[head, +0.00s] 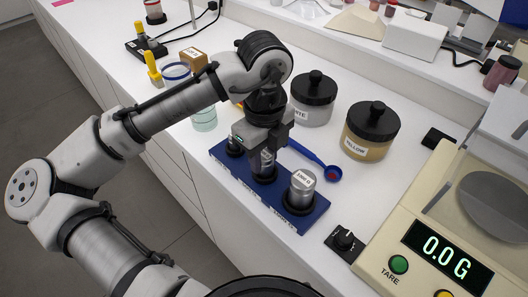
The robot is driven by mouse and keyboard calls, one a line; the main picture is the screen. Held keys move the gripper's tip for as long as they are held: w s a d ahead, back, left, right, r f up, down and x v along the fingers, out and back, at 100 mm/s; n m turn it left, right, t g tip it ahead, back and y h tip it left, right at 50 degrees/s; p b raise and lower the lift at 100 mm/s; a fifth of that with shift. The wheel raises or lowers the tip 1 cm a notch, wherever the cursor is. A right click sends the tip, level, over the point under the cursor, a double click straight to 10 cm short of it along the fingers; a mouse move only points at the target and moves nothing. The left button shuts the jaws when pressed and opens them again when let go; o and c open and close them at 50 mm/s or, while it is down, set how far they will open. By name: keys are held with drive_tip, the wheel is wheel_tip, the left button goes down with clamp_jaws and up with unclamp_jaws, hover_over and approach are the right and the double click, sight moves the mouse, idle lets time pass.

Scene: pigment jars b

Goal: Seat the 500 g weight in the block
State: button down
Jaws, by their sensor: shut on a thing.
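The blue block (230,168) lies on the white counter below my gripper and has dark round seats in a row. My gripper (266,155) points down and is shut on a silver weight (267,164), which I take to be the 500 g weight. It is over the middle seat (264,176) of the block. I cannot tell whether its base is inside the seat or just above it. A larger labelled silver weight (302,186) stands upright in the right seat. A smaller weight (235,146) is at the left end, partly hidden by my gripper.
A blue spoon (312,158) lies just behind the block. Jars with black lids, one white (312,110) and one yellow (368,142), stand behind it. A glass jar (203,118) is to the left.

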sight(264, 154)
drive_tip(key=c, duration=0.9)
unclamp_jaws()
drive_tip(key=shift+c, duration=0.2)
wheel_tip(264, 154, up, 14)
drive_tip(key=shift+f, duration=0.1)
